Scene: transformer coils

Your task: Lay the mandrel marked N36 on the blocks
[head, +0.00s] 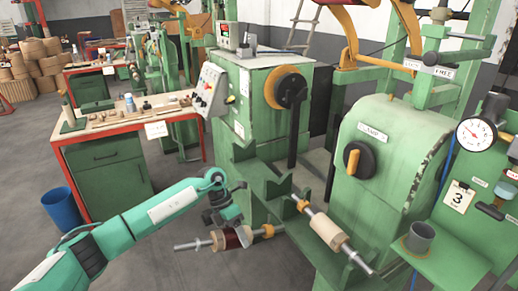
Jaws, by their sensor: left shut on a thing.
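My left arm comes in from the left, and its dark left gripper (226,222) is shut on a mandrel with a dark red winding (231,238). This mandrel is held roughly level, with a bare steel rod at its left end and an orange collar at its right end. Green V-notched blocks (272,187) stand just behind and to the right of it, on the machine's front. A second mandrel with a tan winding (328,231) lies slanted to the right of the blocks; its supports are partly hidden. No N36 marking is readable on either mandrel. My right gripper is not in view.
A green machine (255,95) with a black dial stands behind the blocks. A green housing (385,150), a gauge (477,134) and a shelf with a grey cup (419,237) crowd the right. A red-edged bench (140,115) and blue bin (65,208) stand left.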

